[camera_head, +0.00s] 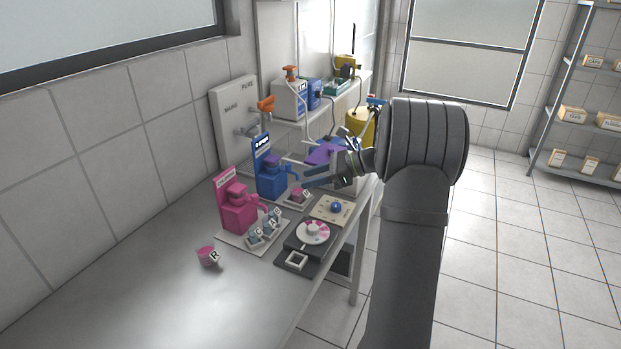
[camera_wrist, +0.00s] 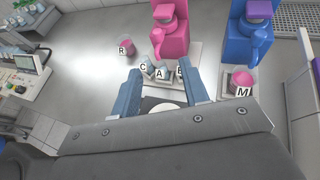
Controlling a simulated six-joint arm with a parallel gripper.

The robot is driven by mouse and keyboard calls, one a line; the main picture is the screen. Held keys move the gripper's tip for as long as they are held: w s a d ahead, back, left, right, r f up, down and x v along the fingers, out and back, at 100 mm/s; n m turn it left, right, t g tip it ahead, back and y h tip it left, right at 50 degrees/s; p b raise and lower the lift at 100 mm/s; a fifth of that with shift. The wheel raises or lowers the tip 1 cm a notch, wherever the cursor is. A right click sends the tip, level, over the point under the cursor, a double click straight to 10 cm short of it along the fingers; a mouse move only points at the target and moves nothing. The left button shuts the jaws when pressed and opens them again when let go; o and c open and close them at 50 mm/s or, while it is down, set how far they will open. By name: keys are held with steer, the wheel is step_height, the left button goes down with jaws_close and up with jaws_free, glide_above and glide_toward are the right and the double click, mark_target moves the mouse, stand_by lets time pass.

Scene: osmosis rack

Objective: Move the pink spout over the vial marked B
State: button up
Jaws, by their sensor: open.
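The pink dispenser (camera_head: 238,212) stands on the bench with its spout (camera_head: 259,206) reaching out toward the lettered vials. It also shows in the wrist view (camera_wrist: 172,28), its spout (camera_wrist: 157,42) pointing toward the vials. Three small vials stand in a row before it: C (camera_wrist: 146,68), A (camera_wrist: 163,72) and B (camera_wrist: 181,71), whose letter is partly covered by a finger. I cannot tell exactly which vial the spout is above. My gripper (camera_head: 318,180) is open and empty; in the wrist view its blue fingers (camera_wrist: 160,77) are spread apart, above the bench and clear of the dispenser.
A blue dispenser (camera_head: 270,180) stands behind the pink one, with a pink-topped vial M (camera_wrist: 242,82) before it. A dial device (camera_head: 313,232) and a blue button (camera_head: 336,207) are near the edge.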

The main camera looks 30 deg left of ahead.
mark_target(256, 194)
steer(key=x, duration=1.7)
steer(key=shift+a+f, duration=0.15)
steer(key=shift+a, duration=0.05)
